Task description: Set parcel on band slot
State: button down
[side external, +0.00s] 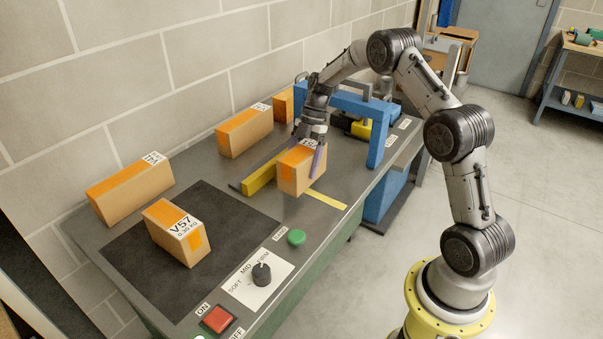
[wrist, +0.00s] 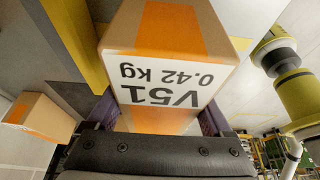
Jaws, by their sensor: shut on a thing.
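My gripper (side external: 306,158) is shut on an orange-taped cardboard parcel (side external: 294,178), with a purple finger on its near side. In the wrist view the parcel (wrist: 167,50) fills the space between the fingers, and its label reads V51, 0.42 kg. The parcel is beside a raised yellow bar (side external: 262,180) and close to a flat yellow stripe (side external: 327,200) on the grey bench. Whether its underside touches the bench is hard to tell. A blue arch (side external: 376,138) stands across the bench behind it. No marking reading band slot is legible.
Parcel V57 (side external: 177,232) rests on the dark mat (side external: 128,258). More parcels stand along the wall, including one left (side external: 130,187) and one farther back (side external: 244,131). A green button (side external: 296,237), black dial (side external: 261,273) and red switch (side external: 217,320) line the front edge.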

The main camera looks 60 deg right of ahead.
aim_at(308, 146)
jog(key=shift+w+f, duration=0.1)
jog(key=shift+f, duration=1.5)
jog(key=shift+f, duration=0.1)
grip_release()
jog(key=v, duration=1.1)
jog(key=shift+d+r, duration=0.2)
jog(key=shift+r, duration=0.15)
jog(key=s+a+r+m+t+h, duration=0.25)
jog(key=s+a+r+m, duration=0.65)
jog(key=a+r, duration=0.45)
jog(key=s+a+m+t+h, duration=0.1)
jog(key=s+a+m, duration=0.2)
jog(key=s, duration=0.7)
jog(key=s+a+f+m+t+h, duration=0.1)
jog(key=s+a+m+t, duration=0.1)
jog(key=s+m, duration=0.4)
jog(key=s+a, duration=0.1)
jog(key=s, duration=0.3)
jog(key=shift+s+a, duration=0.3)
jog(key=shift+s, duration=0.05)
